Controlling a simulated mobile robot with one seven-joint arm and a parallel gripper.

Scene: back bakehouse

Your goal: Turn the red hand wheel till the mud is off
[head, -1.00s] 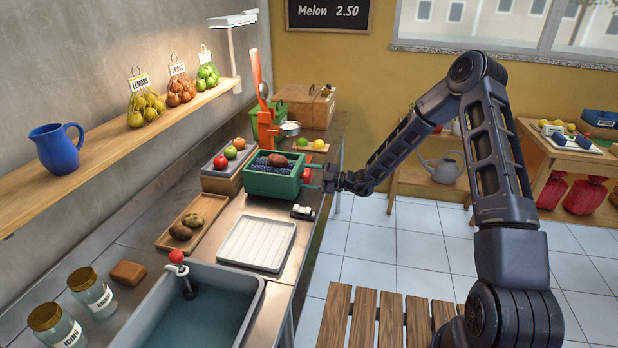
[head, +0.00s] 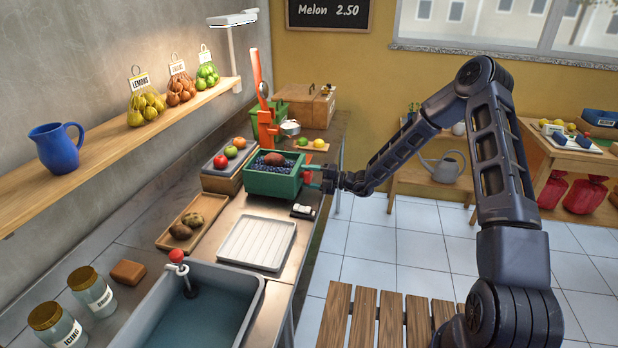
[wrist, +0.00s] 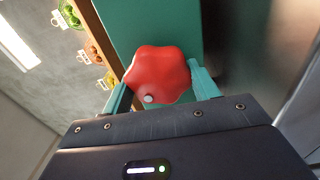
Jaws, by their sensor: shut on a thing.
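The red hand wheel (wrist: 160,72) fills the middle of the wrist view, lobed, with a pale dot low on its face. It sits on the end wall of a green box (head: 262,184) on the counter. My gripper (wrist: 160,84) has its teal fingers on either side of the wheel and is shut on it. In the head view my gripper (head: 316,176) reaches the box's right end from the right and mostly hides the wheel. A reddish-brown potato (head: 274,158) lies in the box on a dark blue, bumpy bed. Any mud on it is too small to make out.
A white ribbed tray (head: 256,244) and a small black-and-white item (head: 302,211) lie in front of the box. A wooden tray (head: 212,206) with brown potatoes is to the left. A sink (head: 252,300) is nearer. An orange lever press (head: 264,120) stands behind.

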